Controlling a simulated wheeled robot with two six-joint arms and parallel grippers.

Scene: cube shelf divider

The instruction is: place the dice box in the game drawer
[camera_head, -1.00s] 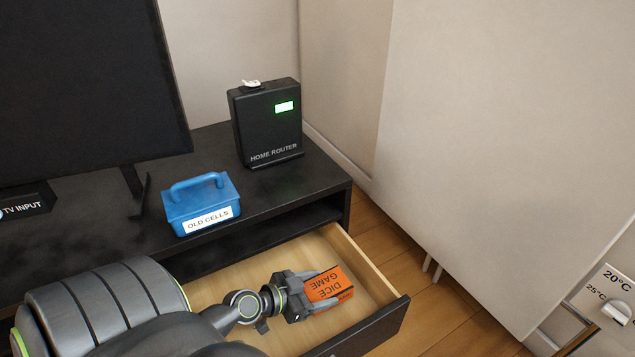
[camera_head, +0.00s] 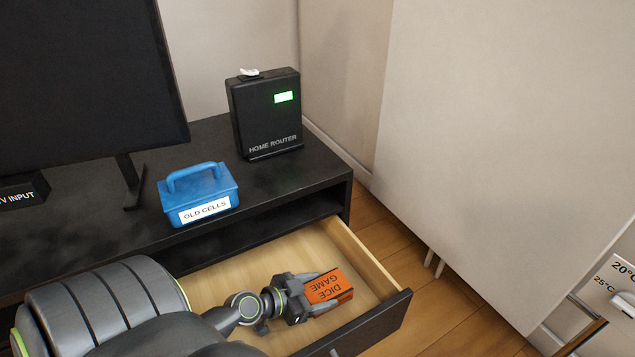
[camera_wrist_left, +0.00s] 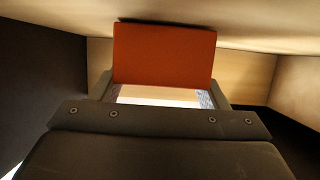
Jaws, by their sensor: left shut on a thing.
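The orange dice box (camera_head: 328,286), marked DICE GAME, is inside the open wooden drawer (camera_head: 225,290) near its right end. My left gripper (camera_head: 312,288) is shut on the dice box, with a finger on either side of it. In the left wrist view the dice box (camera_wrist_left: 164,54) sits between the fingertips, close to the drawer floor. I cannot tell whether its underside touches the floor. My right gripper is in neither view.
The drawer's dark front (camera_head: 375,325) and right side wall (camera_head: 360,255) stand close around the gripper. On the black cabinet are a blue OLD CELLS box (camera_head: 205,190), a HOME ROUTER (camera_head: 268,115) and a TV (camera_head: 85,80). A pale panel (camera_head: 500,130) stands at right.

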